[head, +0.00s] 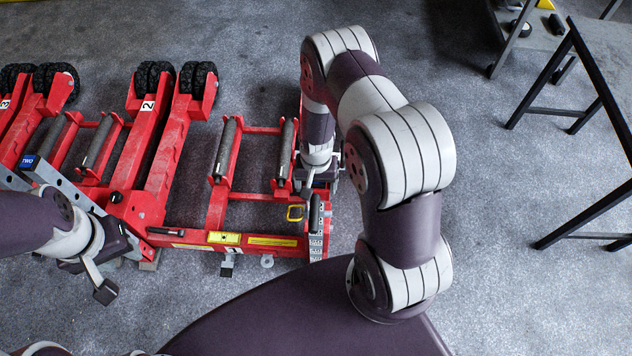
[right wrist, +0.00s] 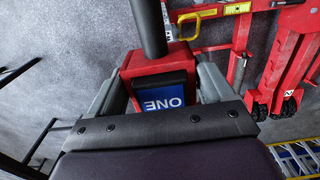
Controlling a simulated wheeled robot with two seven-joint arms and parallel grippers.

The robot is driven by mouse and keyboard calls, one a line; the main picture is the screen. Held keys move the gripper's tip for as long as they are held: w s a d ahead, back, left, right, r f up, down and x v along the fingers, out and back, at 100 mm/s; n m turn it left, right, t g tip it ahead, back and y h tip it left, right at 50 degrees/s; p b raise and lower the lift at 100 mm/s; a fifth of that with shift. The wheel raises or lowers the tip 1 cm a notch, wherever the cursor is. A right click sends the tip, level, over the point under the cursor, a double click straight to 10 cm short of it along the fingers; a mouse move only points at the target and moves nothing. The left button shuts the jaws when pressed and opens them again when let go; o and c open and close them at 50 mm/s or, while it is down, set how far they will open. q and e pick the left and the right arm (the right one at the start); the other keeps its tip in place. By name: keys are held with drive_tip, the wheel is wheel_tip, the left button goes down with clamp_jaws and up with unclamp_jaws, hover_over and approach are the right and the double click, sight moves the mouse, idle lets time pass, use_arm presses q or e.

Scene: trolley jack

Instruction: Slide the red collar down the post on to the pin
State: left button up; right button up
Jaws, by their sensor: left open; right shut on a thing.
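The red collar (right wrist: 152,62), with a blue label reading ONE, sits around the dark round post (right wrist: 148,24) in the right wrist view. My right gripper (right wrist: 164,72) has its grey fingers on either side of the collar and is shut on it. In the head view my right gripper (head: 318,184) is at the right end of the red jack, where the arm and fingers mostly hide the collar. I cannot make out the pin. My left gripper (head: 122,274) is open and empty at the lower left, beside the jack's front side.
The red jack frame (head: 262,195) has rollers, black wheels (head: 198,78) and a yellow handle (head: 295,213). A grey bar with a blue TWO label (head: 28,161) stands near my left arm. Black-legged stands (head: 575,110) are at the right. Carpet between is clear.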

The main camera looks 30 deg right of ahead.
sight(316, 190)
drive_tip(key=shift+f+b, duration=1.8)
drive_tip(key=shift+f, duration=0.5)
drive_tip(key=o, duration=1.4)
drive_tip(key=shift+w+r, duration=0.1)
drive_tip(key=shift+r, duration=0.35)
wheel_tip(316, 190, up, 12)
drive_tip(key=shift+f+b, duration=0.1)
drive_tip(key=shift+b, duration=0.65)
drive_tip(key=s+a+r+n, duration=0.2)
drive_tip(key=s+r+n, duration=0.1)
drive_tip(key=s+r, duration=0.1)
drive_tip(key=s+a+r+n+t, duration=0.1)
drive_tip(key=s+a+r+n, duration=0.1)
drive_tip(key=r, duration=0.4)
drive_tip(key=s+n, duration=0.1)
drive_tip(key=s, duration=0.1)
drive_tip(key=shift+s+a+r+n, duration=0.3)
drive_tip(key=shift+a, duration=0.1)
